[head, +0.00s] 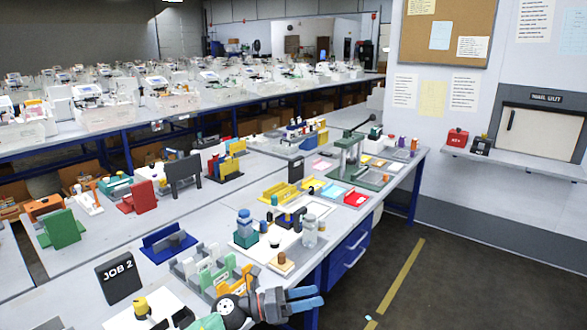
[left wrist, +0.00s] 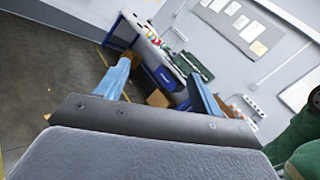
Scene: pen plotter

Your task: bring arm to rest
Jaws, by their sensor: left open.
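My left gripper (head: 312,298) is at the bottom centre of the head view, beside the front edge of the workbench (head: 215,255). Its blue fingers point to the right, over the floor side of the bench edge. In the left wrist view the two blue fingers of the gripper (left wrist: 162,82) stand apart with nothing between them. The gripper is open and empty. My right gripper does not show in either view.
A black JOB 2 sign (head: 118,277) stands to the left. Blue drawers (head: 348,250) are under the bench. The floor (head: 465,285) at right is clear.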

